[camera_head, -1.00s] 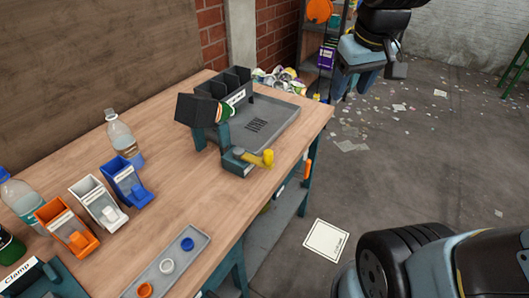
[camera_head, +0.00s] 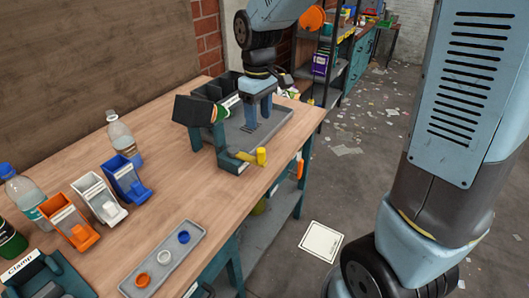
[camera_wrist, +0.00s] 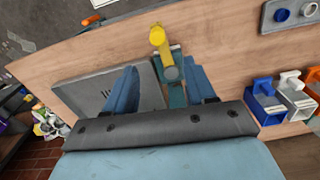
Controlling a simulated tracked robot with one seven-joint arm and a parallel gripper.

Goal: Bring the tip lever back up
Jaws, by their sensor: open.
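The tip lever has a yellow handle (camera_head: 261,156) and sits low at the front of a teal stand (camera_head: 228,160), sticking out to the right. The handle also shows in the wrist view (camera_wrist: 158,38). A dark box (camera_head: 194,110) sits tilted on the stand, with something green at its mouth. My gripper (camera_head: 259,117) points down above the grey tray, behind the lever and apart from it. In the wrist view my gripper (camera_wrist: 162,72) is open and empty, its two blue fingers spread, with the stand and lever showing between and beyond them.
The grey tray (camera_head: 275,131) with dark bins at its back lies beside the stand. Orange, white and blue dispensers (camera_head: 126,181), bottles (camera_head: 121,135) and a small tray of rings (camera_head: 168,262) stand to the left. The table's front edge is close to the lever.

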